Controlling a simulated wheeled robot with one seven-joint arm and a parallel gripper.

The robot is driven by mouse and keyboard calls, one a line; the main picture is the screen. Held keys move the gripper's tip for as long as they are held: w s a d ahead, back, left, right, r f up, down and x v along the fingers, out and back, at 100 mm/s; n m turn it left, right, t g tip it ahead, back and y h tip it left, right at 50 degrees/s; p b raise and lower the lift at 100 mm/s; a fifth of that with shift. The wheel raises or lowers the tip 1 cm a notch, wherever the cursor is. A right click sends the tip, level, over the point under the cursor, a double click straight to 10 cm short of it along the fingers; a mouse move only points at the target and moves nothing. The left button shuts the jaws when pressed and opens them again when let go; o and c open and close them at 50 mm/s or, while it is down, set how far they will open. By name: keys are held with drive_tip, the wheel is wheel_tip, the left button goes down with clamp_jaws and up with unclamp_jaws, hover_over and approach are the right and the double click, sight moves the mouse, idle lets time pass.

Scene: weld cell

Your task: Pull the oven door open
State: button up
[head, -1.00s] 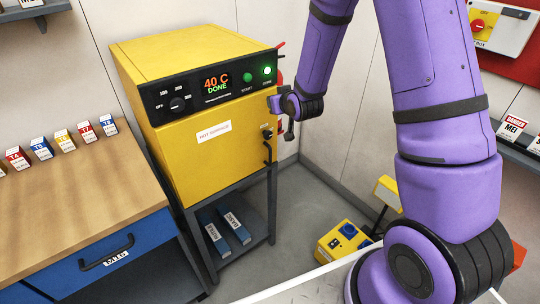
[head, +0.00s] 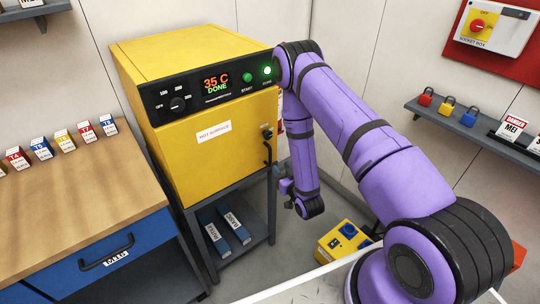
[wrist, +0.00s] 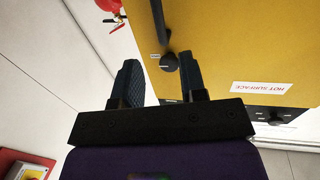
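The yellow oven (head: 200,110) stands on a dark stand, its front door (head: 215,160) shut. A black bar handle (head: 268,150) runs upright at the door's right edge, below a small dark latch. In the wrist view the handle (wrist: 158,22) shows ahead of my gripper (wrist: 158,75), in line with the gap between the two fingers. The fingers are open and nothing is between them. I cannot tell how far the handle is from the fingertips.
The display reads 35 C DONE, with a green light lit. A workbench (head: 80,200) stands left of the oven. A yellow box with a blue top (head: 340,242) is on the floor at right. A red fire extinguisher (wrist: 110,6) shows near the door edge.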

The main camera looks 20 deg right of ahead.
sight(270, 163)
drive_tip(key=w, duration=1)
drive_tip(key=shift+a+f, duration=0.35)
drive_tip(key=shift+a, duration=0.05)
clamp_jaws()
